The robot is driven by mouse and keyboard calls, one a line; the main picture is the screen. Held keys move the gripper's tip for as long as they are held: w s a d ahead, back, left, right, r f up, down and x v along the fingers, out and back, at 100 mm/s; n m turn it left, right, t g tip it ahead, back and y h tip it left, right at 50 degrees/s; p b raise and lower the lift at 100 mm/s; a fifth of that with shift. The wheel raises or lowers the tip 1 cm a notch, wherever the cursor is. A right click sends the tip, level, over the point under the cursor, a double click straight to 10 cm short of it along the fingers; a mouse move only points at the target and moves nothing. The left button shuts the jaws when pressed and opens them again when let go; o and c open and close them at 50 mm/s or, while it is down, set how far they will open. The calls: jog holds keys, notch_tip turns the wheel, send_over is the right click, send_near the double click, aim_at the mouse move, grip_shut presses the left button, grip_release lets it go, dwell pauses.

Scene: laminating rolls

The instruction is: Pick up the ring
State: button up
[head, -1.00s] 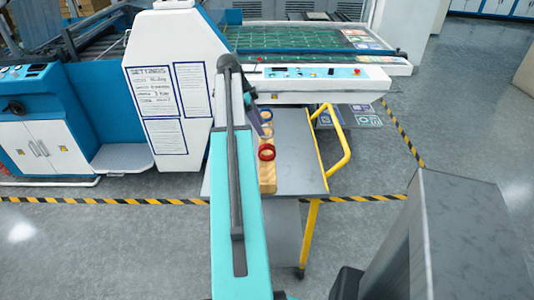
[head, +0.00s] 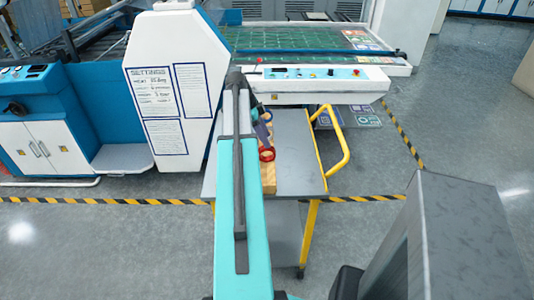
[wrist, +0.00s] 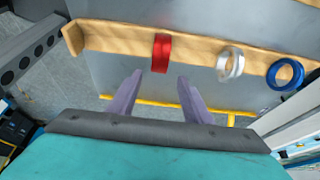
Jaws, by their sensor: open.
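A red ring (wrist: 161,53) stands on edge on a long wooden holder (wrist: 115,38) in the wrist view. To its right on the same holder are a silver ring (wrist: 230,64) and a blue ring (wrist: 286,74). My gripper (wrist: 160,80) is open and empty, its two purple fingers apart. The red ring is in line with the gap, just beyond the fingertips. In the head view the red ring (head: 267,154) is at the near part of the holder (head: 268,178), with my gripper (head: 263,135) close to it. The other rings are largely hidden there.
The holder lies on a grey cart (head: 295,150) with a yellow handle (head: 336,145). A white and blue machine (head: 175,80) stands behind and left. Its control panel (head: 315,73) overhangs the cart's far side.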

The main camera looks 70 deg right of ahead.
aim_at(273, 148)
jog(key=shift+x, duration=1.4)
jog(key=shift+p+x, duration=1.2)
jog(key=shift+x, duration=1.4)
jog(key=shift+a, duration=0.1)
grip_shut()
jog(key=shift+r, duration=0.1)
jog(key=shift+r+b, duration=0.8)
jog(key=shift+r, duration=0.85)
jog(key=w+a+b, duration=0.1)
jog(key=w+a, duration=0.1)
jog(key=w, duration=0.2)
jog(key=w+a+r+b, duration=0.1)
jog(key=w+a, duration=0.2)
jog(key=w, duration=0.2)
jog(key=w+a+b, duration=0.1)
jog(key=w+a, duration=0.1)
jog(key=w, duration=0.3)
jog(key=shift+w+a+r+b, duration=0.1)
jog(key=shift+a+r+b, duration=0.1)
jog(key=shift+r+b, duration=0.15)
